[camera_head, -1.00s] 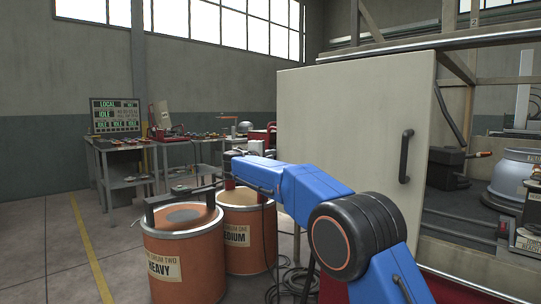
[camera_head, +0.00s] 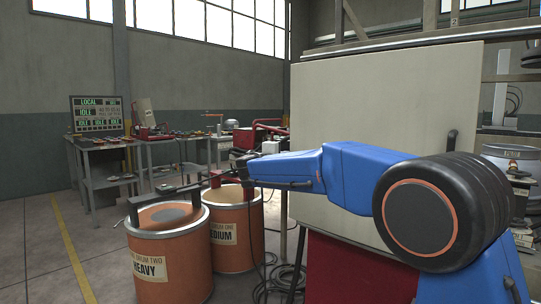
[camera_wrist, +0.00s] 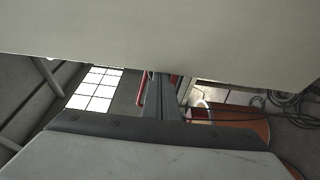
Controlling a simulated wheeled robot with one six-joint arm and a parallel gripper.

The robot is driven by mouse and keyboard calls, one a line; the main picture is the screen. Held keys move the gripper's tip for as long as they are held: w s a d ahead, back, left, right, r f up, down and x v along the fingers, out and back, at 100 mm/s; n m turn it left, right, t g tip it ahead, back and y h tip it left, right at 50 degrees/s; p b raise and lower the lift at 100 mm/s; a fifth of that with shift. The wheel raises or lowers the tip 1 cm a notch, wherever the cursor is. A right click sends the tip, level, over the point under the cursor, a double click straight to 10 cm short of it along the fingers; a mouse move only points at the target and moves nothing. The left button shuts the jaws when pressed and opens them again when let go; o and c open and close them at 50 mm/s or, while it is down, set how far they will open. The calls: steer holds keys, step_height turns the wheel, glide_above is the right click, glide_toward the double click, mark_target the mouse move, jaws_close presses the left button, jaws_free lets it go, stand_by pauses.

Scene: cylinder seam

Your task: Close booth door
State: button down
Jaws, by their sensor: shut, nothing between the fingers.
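The booth door (camera_head: 340,105) is a large cream panel standing to the right of centre in the head view. The booth interior shows past its right edge, so the door looks ajar. My arm reaches leftward across the lower door. My gripper (camera_wrist: 163,85) shows as grey fingers in the wrist view, shut and empty. The cream panel fills the top of that view (camera_wrist: 180,35), close to the fingers; I cannot tell whether they touch it.
Two orange drums, heavy (camera_head: 168,250) and medium (camera_head: 236,225), stand left of the door, with cables (camera_head: 282,280) on the floor beside them. A workbench (camera_head: 110,145) stands behind. A grey round vessel (camera_head: 510,155) is inside the booth. The left floor is clear.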

steer(key=s+d, duration=1.2)
steer(key=d, duration=0.3)
steer(key=s+d, duration=1.1)
steer(key=d, duration=0.4)
steer(key=shift+s+d, duration=0.25)
steer(key=shift+s, duration=0.15)
steer(key=shift+d, duration=0.1)
